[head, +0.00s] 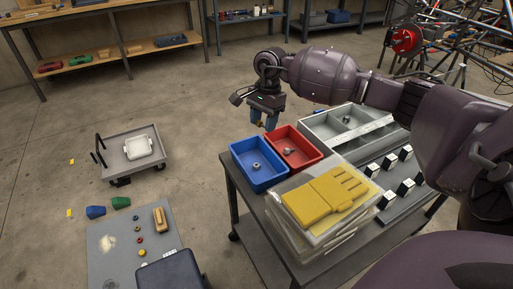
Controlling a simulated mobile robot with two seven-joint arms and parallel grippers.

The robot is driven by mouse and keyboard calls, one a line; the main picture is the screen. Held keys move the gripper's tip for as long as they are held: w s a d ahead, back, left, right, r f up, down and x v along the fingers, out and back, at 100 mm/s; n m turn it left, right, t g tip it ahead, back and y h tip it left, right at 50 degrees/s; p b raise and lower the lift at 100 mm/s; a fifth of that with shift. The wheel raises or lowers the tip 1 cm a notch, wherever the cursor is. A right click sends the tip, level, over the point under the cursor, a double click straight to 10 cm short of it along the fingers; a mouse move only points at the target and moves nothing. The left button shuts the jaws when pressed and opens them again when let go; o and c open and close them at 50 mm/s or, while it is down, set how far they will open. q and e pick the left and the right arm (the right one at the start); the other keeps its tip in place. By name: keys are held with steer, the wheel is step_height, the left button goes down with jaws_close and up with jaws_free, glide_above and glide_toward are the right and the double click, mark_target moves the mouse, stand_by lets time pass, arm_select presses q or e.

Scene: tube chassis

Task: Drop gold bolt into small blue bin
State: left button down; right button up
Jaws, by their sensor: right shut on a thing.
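My right gripper (264,121) hangs fingers-down from the arm that comes in from the right. It is beyond the back edge of the small blue bin (239,151), above it in the picture and apart from it. It is shut on a very small thing between the fingertips, seemingly the gold bolt, mostly hidden by the fingers. The blue bin stands on the cart at its back left corner and has a small grey metal part (256,166) inside. My left gripper is not in view.
A red bin (315,157) with a metal part inside touches the blue bin's right side. A larger grey tray (372,132) lies behind it. Yellow gloves (325,196) lie on bagged sheets in front.

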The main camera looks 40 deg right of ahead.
step_height(320, 180, down, 5)
steer(key=shift+f+b, duration=0.15)
steer(key=shift+b, duration=0.5)
steer(key=o, duration=1)
steer(key=shift+c, duration=0.2)
arm_select(q)
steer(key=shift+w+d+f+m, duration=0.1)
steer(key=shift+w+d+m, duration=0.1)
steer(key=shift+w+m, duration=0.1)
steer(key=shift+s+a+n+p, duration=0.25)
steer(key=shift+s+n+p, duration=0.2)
steer(key=shift+p, duration=0.6)
arm_select(e)
step_height(320, 180, up, 11)
steer(key=d, duration=0.1)
steer(key=shift+d+f, duration=0.15)
steer(key=shift+d, duration=0.1)
